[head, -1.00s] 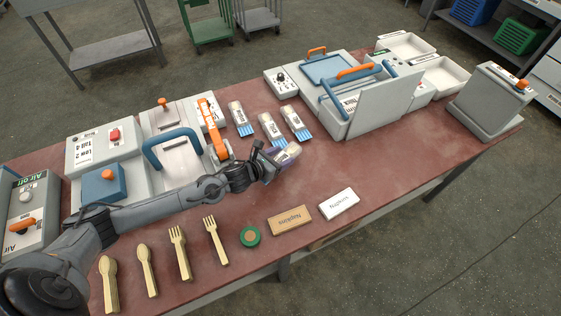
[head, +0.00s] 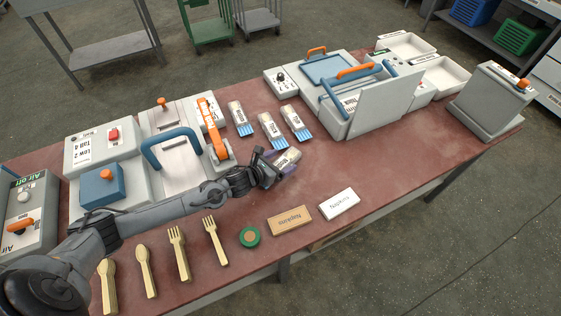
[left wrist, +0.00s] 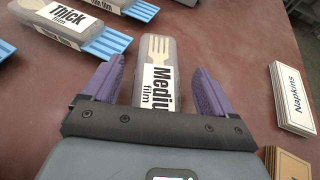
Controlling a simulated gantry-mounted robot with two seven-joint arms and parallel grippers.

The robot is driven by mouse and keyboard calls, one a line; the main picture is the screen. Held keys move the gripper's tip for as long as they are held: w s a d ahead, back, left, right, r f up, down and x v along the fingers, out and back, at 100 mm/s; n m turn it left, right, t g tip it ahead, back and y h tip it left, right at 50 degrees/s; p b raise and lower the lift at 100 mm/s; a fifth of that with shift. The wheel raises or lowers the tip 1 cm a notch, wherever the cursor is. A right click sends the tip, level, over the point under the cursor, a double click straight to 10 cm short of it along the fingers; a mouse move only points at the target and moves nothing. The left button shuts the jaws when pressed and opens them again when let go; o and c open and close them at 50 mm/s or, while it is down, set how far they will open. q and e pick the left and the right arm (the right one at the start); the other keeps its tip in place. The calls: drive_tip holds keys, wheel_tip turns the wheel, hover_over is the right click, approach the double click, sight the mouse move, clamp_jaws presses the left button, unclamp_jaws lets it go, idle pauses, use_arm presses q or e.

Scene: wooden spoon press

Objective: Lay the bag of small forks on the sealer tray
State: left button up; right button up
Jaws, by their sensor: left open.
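A grey bag with a pale fork and a "Medium film" label (left wrist: 157,75) lies between the fingers of my left gripper (left wrist: 152,85). The gripper is open, with a purple finger on each side and a visible gap to the bag. In the head view the same bag (head: 290,157) is at the tip of my left gripper (head: 279,163), over the middle of the table. Its near end is hidden by the gripper. A machine with a blue tray-like panel (head: 326,68) and blue handles stands at the back right; I cannot tell which part is the sealer tray. My right gripper is out of view.
Three more bags with blue ends (head: 271,130) lie just behind. A press with a blue handle (head: 172,145) stands left. Wooden cutlery (head: 178,252), a green round item (head: 250,237) and napkin packs (head: 339,204) lie along the front. The table right of the gripper is clear.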

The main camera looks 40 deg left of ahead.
use_arm(q)
drive_tip(key=shift+r, duration=0.25)
drive_tip(key=p+v, duration=0.2)
drive_tip(key=v, duration=0.9)
drive_tip(key=shift+s, duration=0.3)
drive_tip(key=shift+s+r, duration=0.1)
drive_tip(key=shift+s, duration=0.1)
drive_tip(key=shift+r, duration=0.15)
